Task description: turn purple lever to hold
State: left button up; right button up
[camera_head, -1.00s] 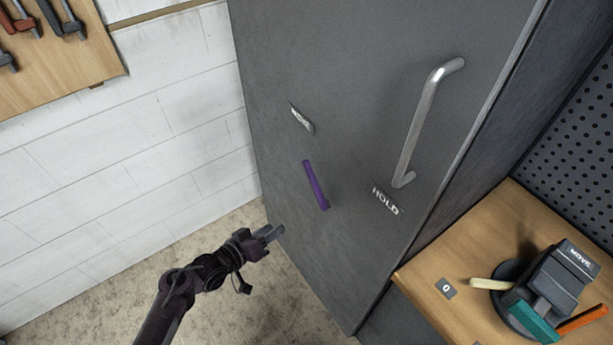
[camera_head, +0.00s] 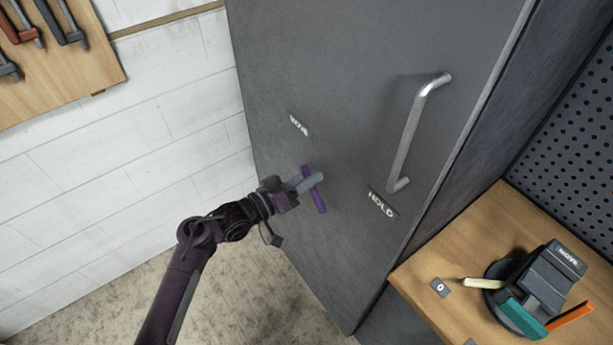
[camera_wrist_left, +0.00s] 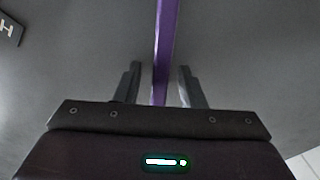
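The purple lever (camera_head: 320,202) is a slim bar on the grey door (camera_head: 350,110), tilted with its upper end toward the MOVE label (camera_head: 298,124). The HOLD label (camera_head: 381,204) is to its right, below the door handle. My left gripper (camera_head: 312,181) is at the lever and covers its middle in the head view. In the left wrist view the lever (camera_wrist_left: 164,45) runs between the two open fingers (camera_wrist_left: 160,85), with a gap on each side. My right gripper is in neither view.
A silver handle (camera_head: 413,130) stands out from the door right of the lever. A wooden bench (camera_head: 420,265) at the lower right holds a dark device (camera_head: 555,275) with coloured levers. A white wall (camera_head: 150,130) is at the left.

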pick_arm(q)
jog(key=shift+c, duration=0.3)
grip_shut()
